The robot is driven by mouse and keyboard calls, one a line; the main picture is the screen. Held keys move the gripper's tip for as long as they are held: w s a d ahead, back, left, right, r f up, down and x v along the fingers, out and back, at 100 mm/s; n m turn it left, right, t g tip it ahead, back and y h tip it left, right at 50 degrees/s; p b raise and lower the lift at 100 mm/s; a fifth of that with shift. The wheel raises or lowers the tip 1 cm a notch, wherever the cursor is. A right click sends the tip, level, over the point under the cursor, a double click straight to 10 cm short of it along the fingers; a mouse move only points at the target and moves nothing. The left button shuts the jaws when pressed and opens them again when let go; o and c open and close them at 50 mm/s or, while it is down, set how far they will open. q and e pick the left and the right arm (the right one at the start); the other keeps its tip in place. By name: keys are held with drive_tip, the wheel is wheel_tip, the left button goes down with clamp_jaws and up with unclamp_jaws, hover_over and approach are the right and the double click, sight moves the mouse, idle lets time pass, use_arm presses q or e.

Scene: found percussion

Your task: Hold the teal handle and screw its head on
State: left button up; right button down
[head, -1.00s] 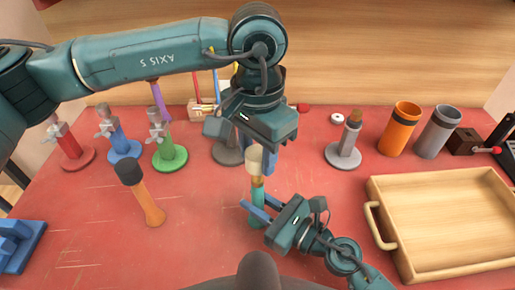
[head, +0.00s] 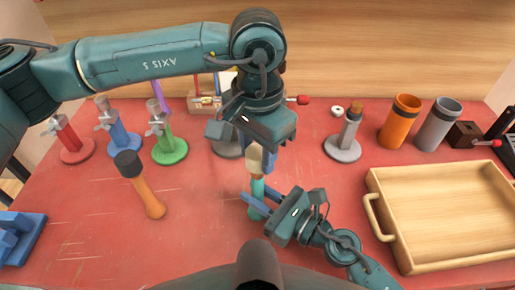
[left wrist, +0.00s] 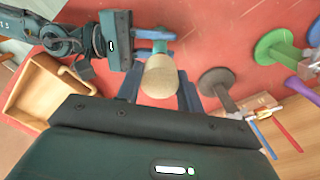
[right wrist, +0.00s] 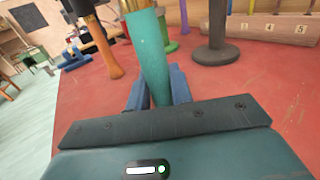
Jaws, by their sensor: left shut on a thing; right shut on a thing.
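The teal handle (head: 257,187) stands upright near the middle of the table, and my right gripper (head: 256,206) is shut on it from the right. It also shows in the right wrist view (right wrist: 149,55), with a brass collar (right wrist: 132,5) at its top edge. A cream, rounded head (head: 255,158) sits directly above the handle, in line with it. My left gripper (head: 258,168) comes down from above and is shut on this head. The left wrist view shows the head (left wrist: 160,78) between the blue fingers. The joint between head and handle is too small to judge.
Red, blue, green and grey stands (head: 170,149) line the back left. A grey stand (head: 343,147), orange cup (head: 400,122) and grey cup (head: 437,125) are behind right. A wooden tray (head: 376,222) fills the right front.

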use_arm(q)
drive_tip(key=shift+f, duration=0.6)
drive_tip(key=m, duration=0.6)
drive_tip(key=shift+m, duration=0.3)
drive_tip(key=o, duration=1)
drive_tip(key=shift+r, duration=2.3)
drive_tip(key=shift+c, duration=0.6)
